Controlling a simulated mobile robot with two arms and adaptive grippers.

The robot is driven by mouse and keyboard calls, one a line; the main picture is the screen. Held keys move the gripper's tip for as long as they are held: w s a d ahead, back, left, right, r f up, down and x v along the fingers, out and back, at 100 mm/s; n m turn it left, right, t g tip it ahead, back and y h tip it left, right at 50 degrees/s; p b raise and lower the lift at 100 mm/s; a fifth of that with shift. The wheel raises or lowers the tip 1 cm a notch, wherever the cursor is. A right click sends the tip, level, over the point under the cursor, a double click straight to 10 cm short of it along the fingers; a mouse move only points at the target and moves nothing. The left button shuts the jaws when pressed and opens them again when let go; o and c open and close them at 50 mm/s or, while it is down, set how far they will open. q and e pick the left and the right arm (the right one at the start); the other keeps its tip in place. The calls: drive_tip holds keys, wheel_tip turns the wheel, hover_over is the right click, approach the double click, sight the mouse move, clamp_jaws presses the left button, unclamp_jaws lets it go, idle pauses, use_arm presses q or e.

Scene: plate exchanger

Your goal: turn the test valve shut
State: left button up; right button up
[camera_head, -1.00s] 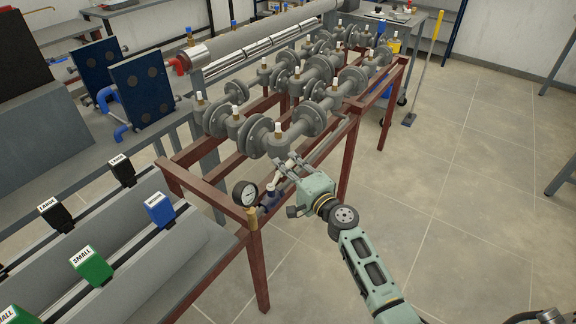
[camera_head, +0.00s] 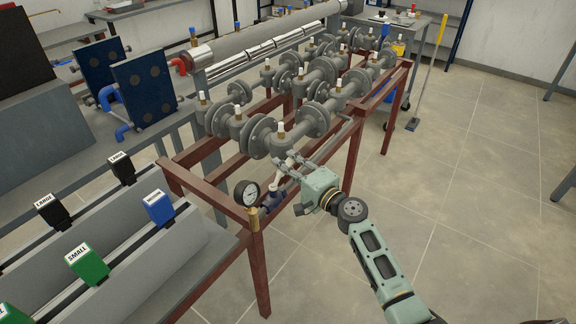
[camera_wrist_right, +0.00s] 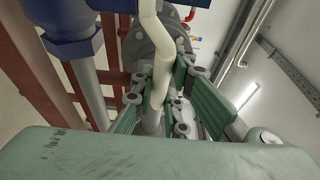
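The test valve (camera_head: 272,202) is a small blue body beside a round pressure gauge (camera_head: 247,193) at the near end of the red-brown frame. My left gripper is out of view.
Grey flanged pipes (camera_head: 255,135) lie along the red-brown frame (camera_head: 260,270) just behind my gripper. Labelled blocks, including a green SMALL one (camera_head: 87,262), sit on rails at the left. The tiled floor (camera_head: 480,200) at the right is clear.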

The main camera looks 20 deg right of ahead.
drive_tip(key=o, duration=0.4)
drive_tip(key=v, duration=1.2)
